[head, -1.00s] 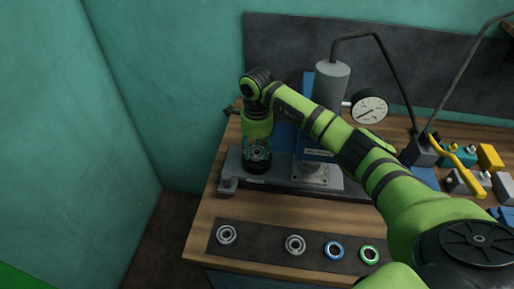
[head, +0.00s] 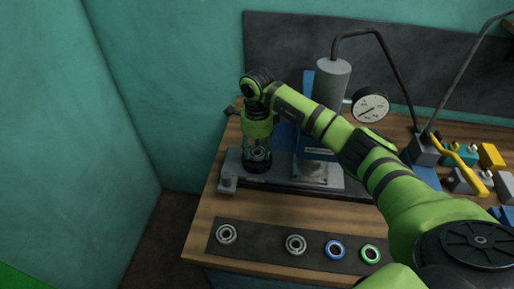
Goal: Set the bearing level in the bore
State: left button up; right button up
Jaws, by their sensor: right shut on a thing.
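My right gripper (head: 258,150) points down over the left part of a grey metal plate. It is shut on a bearing (head: 258,154), a small metal ring between its fingertips. A dark round part sits right under the fingertips. The bore is hidden below the gripper, and I cannot tell whether the bearing is in it or just above it, or whether it is level. My left gripper is not in view.
A dark mat (head: 265,250) along the bench front holds two steel bearings, a blue-ringed one (head: 335,250) and a green-ringed one (head: 371,254). A press with a grey cylinder (head: 327,88) and a gauge (head: 370,107) stands behind. Coloured blocks and a yellow lever (head: 455,155) are at right.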

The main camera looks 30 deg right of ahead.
jog(key=shift+f, duration=0.1)
dwell(0.6)
jog(key=o, duration=1.8)
notch_tip(320, 180, up, 8)
jog(key=p, duration=0.4)
jog(key=shift+f, duration=0.1)
dwell(0.5)
